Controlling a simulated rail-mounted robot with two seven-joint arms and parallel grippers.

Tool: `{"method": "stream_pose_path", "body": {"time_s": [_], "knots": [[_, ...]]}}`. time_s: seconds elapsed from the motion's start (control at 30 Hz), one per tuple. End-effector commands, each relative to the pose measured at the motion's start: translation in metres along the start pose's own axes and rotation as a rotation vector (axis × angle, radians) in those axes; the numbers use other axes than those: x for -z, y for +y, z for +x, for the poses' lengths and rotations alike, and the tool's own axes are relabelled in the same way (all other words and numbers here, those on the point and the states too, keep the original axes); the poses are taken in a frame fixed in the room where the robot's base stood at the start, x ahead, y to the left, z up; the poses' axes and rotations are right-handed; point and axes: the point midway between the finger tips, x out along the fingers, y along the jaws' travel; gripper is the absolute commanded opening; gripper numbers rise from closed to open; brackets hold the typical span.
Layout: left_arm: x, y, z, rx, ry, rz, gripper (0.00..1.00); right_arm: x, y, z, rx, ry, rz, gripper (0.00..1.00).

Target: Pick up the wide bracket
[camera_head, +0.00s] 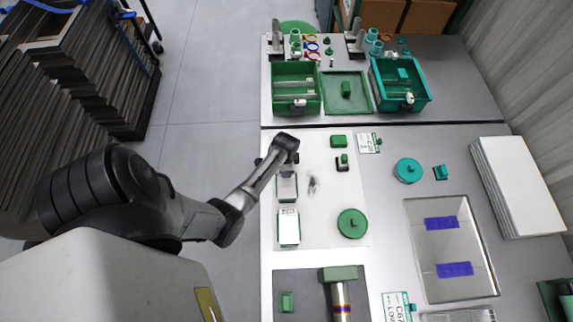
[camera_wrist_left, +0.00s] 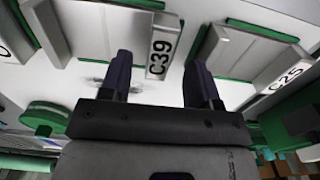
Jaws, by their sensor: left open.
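My left gripper (camera_head: 284,164) reaches over the white mat from the left, above a pale metal piece on a green base (camera_head: 287,188). In the left wrist view the two dark fingers (camera_wrist_left: 160,84) are apart. A grey metal piece labelled C39 (camera_wrist_left: 162,45) shows between and beyond the fingertips; I cannot tell whether they touch it. A second grey piece, labelled C25 (camera_wrist_left: 262,50), lies to the right on green. Another pale piece (camera_head: 289,226) lies nearer on the mat in the head view. I cannot tell which piece is the wide bracket. My right gripper is not in view.
Green (camera_head: 297,67) and teal (camera_head: 428,97) bins stand at the back. A green round part (camera_head: 351,224) sits on the mat, with a teal one (camera_head: 408,170) to its right. A recessed tray (camera_head: 410,230) holds two purple strips. White panels (camera_head: 515,190) lie at the right.

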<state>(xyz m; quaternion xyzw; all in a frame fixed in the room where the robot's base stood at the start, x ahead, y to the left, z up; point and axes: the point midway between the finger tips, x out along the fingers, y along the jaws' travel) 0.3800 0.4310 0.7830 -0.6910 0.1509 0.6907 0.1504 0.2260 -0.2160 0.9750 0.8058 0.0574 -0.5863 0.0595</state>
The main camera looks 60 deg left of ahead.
Motion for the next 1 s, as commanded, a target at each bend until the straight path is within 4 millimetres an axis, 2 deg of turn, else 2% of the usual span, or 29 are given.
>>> {"method": "stream_pose_path", "body": {"time_s": [0.1, 0.2, 0.53, 1.0], "knots": [[-0.001, 0.001, 0.017, -0.001, -0.002, 0.000, 0.56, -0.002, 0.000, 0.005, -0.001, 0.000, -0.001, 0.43], [-0.001, 0.001, 0.024, 0.000, -0.001, 0.000, 0.56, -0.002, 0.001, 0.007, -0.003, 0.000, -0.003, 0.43], [-0.001, 0.001, 0.027, 0.001, 0.000, 0.000, 0.56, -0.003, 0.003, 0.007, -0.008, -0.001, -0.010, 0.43], [-0.001, 0.001, 0.027, 0.001, -0.001, 0.000, 0.11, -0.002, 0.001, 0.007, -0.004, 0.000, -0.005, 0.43]]}}
